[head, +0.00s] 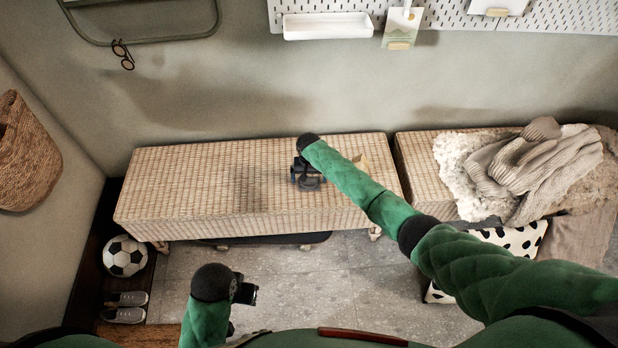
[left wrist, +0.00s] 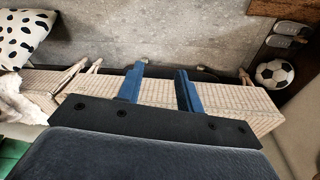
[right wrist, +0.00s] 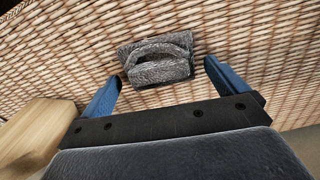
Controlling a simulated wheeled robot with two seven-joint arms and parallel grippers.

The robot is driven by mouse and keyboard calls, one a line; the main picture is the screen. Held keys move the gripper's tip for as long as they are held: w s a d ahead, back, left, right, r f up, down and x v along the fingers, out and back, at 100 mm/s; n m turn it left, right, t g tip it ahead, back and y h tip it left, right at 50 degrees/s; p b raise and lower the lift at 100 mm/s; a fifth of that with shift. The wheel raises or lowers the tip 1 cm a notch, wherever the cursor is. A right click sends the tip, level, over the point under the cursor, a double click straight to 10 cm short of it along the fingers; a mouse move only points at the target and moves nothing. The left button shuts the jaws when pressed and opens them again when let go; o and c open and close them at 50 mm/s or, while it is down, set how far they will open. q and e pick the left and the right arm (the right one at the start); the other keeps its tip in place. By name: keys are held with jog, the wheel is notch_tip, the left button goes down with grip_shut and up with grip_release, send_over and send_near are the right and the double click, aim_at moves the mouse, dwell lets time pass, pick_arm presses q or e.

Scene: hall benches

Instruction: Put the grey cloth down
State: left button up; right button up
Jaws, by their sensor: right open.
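The grey cloth (right wrist: 152,68) lies folded in a small bundle on the woven bench top (right wrist: 260,40) in the right wrist view. My right gripper (right wrist: 162,82) is open, its blue fingers apart on either side of the near part of the cloth, not closed on it. In the head view my right gripper (head: 307,180) is over the right half of the long wicker bench (head: 190,185), and it largely hides the cloth. My left gripper (head: 246,290) is in front of the bench. In the left wrist view its fingers (left wrist: 160,85) are apart and empty.
A pale wooden object (right wrist: 35,130) stands on the bench beside my right gripper. A second wicker bench (head: 415,160) at the right carries a fleece and a knitted garment (head: 545,165). A football (head: 125,256) and shoes (head: 125,306) are at the left. The bench's left half is clear.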

aim_at(310, 179)
jog(key=shift+f, duration=0.15)
jog(key=shift+r+b, duration=0.25)
jog(key=shift+b, duration=0.1)
pick_arm(q)
jog(key=shift+s+d+r+t+b, duration=0.15)
jog(key=shift+d+r+b, duration=0.15)
jog(key=shift+r, duration=0.25)
jog(key=shift+s+d+r+t+b, duration=0.15)
jog(key=shift+d+r, duration=0.1)
jog(key=shift+r, duration=0.3)
pick_arm(e)
jog(key=r, duration=0.7)
jog(key=shift+s+d+r, duration=0.15)
jog(key=shift+s+d, duration=0.05)
jog(key=shift+s, duration=0.1)
